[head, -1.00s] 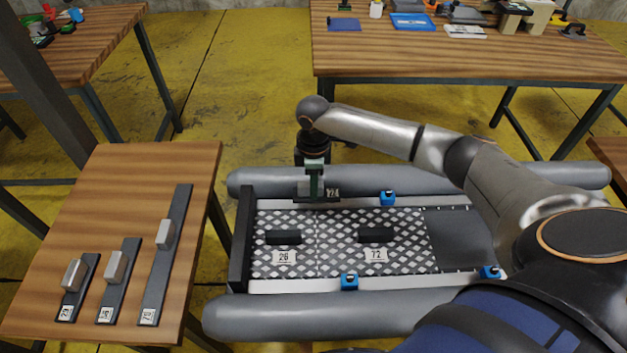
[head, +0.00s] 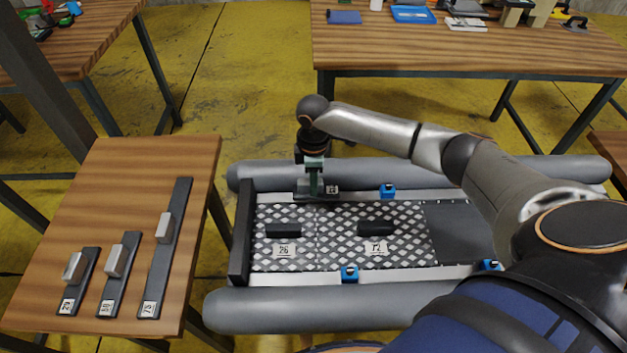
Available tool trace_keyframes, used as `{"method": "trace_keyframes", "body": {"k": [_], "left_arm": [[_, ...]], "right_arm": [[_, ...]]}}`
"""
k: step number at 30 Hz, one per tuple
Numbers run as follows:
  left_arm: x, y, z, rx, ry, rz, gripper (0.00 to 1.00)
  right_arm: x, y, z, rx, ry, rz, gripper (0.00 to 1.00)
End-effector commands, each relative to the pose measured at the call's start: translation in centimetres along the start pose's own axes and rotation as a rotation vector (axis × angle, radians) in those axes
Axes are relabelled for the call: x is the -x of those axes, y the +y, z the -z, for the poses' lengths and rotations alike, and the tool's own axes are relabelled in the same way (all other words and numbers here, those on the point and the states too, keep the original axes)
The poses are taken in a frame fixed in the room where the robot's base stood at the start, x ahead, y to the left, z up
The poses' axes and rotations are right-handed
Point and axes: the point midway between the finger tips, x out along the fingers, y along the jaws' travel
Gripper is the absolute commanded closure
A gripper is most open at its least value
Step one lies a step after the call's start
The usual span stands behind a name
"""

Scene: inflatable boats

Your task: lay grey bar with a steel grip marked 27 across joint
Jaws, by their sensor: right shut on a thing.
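My right gripper (head: 314,184) is shut on a dark grey bar (head: 303,197) at the far side of the boat's floor. A small label (head: 332,189) shows beside the jaws; its number is too small to read surely. The jaws hide the bar's grip. The joint (head: 317,240) is the seam between the floor plate marked 26 (head: 283,262) and the plate marked 72 (head: 400,258). The bar spans the line of this joint at its far end, by the far side strip. I cannot tell whether it touches the floor. My left gripper is out of view.
Several other grey bars with steel grips, such as the longest bar (head: 168,250), lie on the wooden table (head: 125,175) at left. Black handles (head: 283,230) stand on the plates. Blue clamps (head: 388,190) line the side strips. Grey tubes (head: 300,312) edge the boat.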

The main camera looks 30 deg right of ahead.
Motion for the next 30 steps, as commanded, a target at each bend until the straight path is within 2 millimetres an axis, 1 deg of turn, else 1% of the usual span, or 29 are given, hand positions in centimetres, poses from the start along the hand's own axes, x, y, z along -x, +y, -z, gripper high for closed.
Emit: {"method": "trace_keyframes", "body": {"k": [8, 30], "left_arm": [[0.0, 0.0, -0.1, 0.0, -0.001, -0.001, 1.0], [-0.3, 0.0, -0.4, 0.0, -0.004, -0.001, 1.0]], "right_arm": [[-0.2, 0.0, 0.0, 0.0, 0.0, 0.0, 1.0], [-1.7, 0.0, 0.0, 0.0, 0.0, -0.001, 1.0]]}}
